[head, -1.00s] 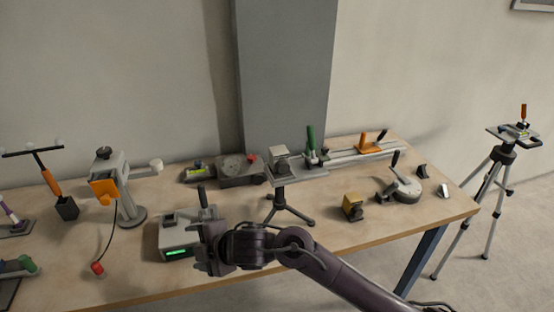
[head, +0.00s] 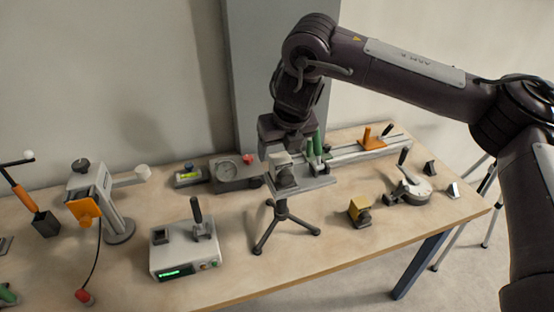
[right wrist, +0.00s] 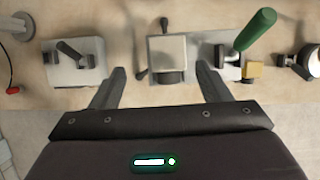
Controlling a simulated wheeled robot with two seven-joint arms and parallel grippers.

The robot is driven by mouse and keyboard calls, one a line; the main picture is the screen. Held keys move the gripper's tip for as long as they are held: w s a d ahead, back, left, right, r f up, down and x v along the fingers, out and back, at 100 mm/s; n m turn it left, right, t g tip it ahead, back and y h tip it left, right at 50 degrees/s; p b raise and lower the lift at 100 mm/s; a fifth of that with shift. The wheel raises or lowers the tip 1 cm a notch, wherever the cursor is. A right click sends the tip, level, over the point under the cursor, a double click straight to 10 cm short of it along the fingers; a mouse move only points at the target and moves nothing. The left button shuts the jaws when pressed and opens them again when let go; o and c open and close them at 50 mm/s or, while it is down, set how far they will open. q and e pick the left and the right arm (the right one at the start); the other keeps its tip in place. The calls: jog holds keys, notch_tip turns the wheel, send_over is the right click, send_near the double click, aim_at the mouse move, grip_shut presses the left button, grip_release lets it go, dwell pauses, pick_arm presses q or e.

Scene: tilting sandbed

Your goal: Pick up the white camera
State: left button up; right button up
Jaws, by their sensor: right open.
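The white camera (head: 280,161), a small pale box with a dark round lens, sits on top of a small black tripod (head: 281,214) on the table. In the right wrist view the camera (right wrist: 168,50) lies just ahead of the gap between my fingers. My right gripper (head: 287,147) is directly above and close to the camera, pointing down. In the right wrist view its two fingers (right wrist: 160,84) are spread wide, with nothing between them. Contact with the camera cannot be told. My left gripper is not in view.
A white box with a green display (head: 185,255) is at front left, a grey dial unit (head: 236,173) behind, and a yellow block (head: 359,210) to the right. The table's front centre is clear.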

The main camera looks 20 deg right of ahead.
aim_at(281, 158)
jog(key=shift+w+d+f, duration=0.15)
jog(key=shift+w+f, duration=0.8)
jog(key=shift+w, duration=0.15)
jog(key=shift+s+f, duration=0.2)
jog(key=shift+f, duration=0.05)
jog(key=shift+s+d+f+p, duration=0.15)
jog(key=shift+f+p, duration=0.1)
jog(key=shift+f, duration=0.25)
jog(key=shift+s+d+f+p, duration=0.1)
jog(key=shift+d+f+p, duration=0.1)
jog(key=shift+f, duration=0.3)
jog(key=x, duration=0.3)
jog(key=shift+w+r, duration=0.15)
jog(key=shift+f, duration=0.2)
jog(key=shift+c, duration=0.5)
jog(key=c, duration=1.2)
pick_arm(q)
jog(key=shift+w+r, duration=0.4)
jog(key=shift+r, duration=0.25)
pick_arm(e)
jog(key=shift+r, duration=0.1)
jog(key=shift+c, duration=0.3)
jog(key=shift+w+r, duration=0.1)
